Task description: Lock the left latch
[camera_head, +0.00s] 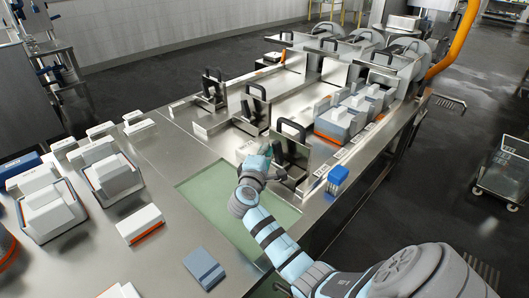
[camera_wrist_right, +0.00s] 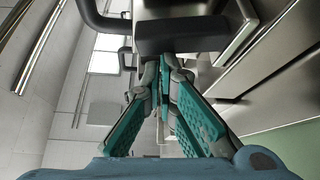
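Several presses stand in a row on the steel table, with upright steel plates that carry black handles. The nearest black handle (camera_head: 293,128) stands just past my right gripper (camera_head: 260,153). In the right wrist view a dark bar-like handle (camera_wrist_right: 180,36) crosses just beyond the fingertips (camera_wrist_right: 164,72). I cannot tell whether they touch it. The teal-padded fingers run close together at the tips, with nothing seen held. Two more black handles, a middle one (camera_head: 256,92) and a far one (camera_head: 212,75), stand to the left. I cannot make out the left latch. My left gripper is out of view.
A blue block (camera_head: 338,174) sits at the table's right edge near my arm. White and grey blocks (camera_head: 340,122) line the right side, and more blocks (camera_head: 110,173) cover the left. A green mat (camera_head: 215,195) lies under my right arm. A cart (camera_head: 506,170) stands right.

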